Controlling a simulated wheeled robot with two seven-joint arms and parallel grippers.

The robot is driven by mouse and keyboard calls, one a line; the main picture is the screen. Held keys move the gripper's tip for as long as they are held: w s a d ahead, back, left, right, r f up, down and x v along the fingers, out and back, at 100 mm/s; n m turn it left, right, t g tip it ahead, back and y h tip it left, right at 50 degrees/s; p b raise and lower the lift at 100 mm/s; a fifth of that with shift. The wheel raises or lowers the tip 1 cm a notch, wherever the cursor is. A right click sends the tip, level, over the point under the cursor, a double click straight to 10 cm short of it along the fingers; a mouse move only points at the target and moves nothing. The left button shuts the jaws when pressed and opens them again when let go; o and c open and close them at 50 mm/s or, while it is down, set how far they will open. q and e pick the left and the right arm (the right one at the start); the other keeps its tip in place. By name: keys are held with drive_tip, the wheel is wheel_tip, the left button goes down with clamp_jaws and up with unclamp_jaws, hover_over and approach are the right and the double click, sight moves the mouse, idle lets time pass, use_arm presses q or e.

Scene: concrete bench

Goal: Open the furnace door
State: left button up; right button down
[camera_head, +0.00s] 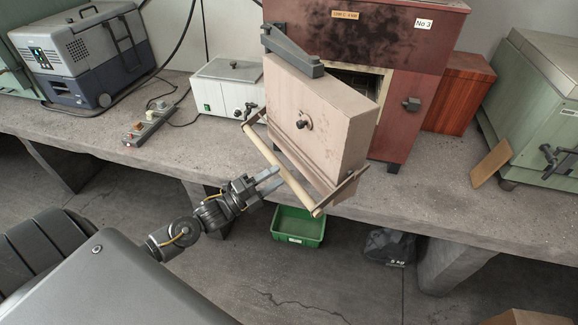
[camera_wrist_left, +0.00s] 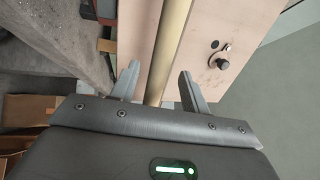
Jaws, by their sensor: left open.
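The furnace (camera_head: 375,40) is a red-brown box on the bench, marked No 3. Its thick beige door (camera_head: 325,115) stands swung partly open, with a dark gap into the chamber at its right. A pale bar handle (camera_head: 280,168) runs along the door's front on dark brackets. My left gripper (camera_head: 270,180) is open at the handle's lower half. In the left wrist view the handle (camera_wrist_left: 168,50) passes between the open fingers (camera_wrist_left: 160,80), which do not close on it; the door (camera_wrist_left: 225,25) lies behind. My right gripper is not in view.
A white bath unit (camera_head: 228,88) and a power strip (camera_head: 148,122) sit left of the furnace. A reddish wooden box (camera_head: 458,92) and a green machine (camera_head: 535,110) stand at its right. A green bin (camera_head: 298,226) and a black bag (camera_head: 390,246) are below the bench.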

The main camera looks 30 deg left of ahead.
use_arm(q)
drive_tip(key=p+x, duration=0.1)
drive_tip(key=x, duration=0.4)
drive_tip(key=shift+w+d+r, duration=0.1)
drive_tip(key=shift+w+d, duration=0.1)
drive_tip(key=shift+w, duration=0.05)
drive_tip(key=shift+c, duration=0.5)
clamp_jaws()
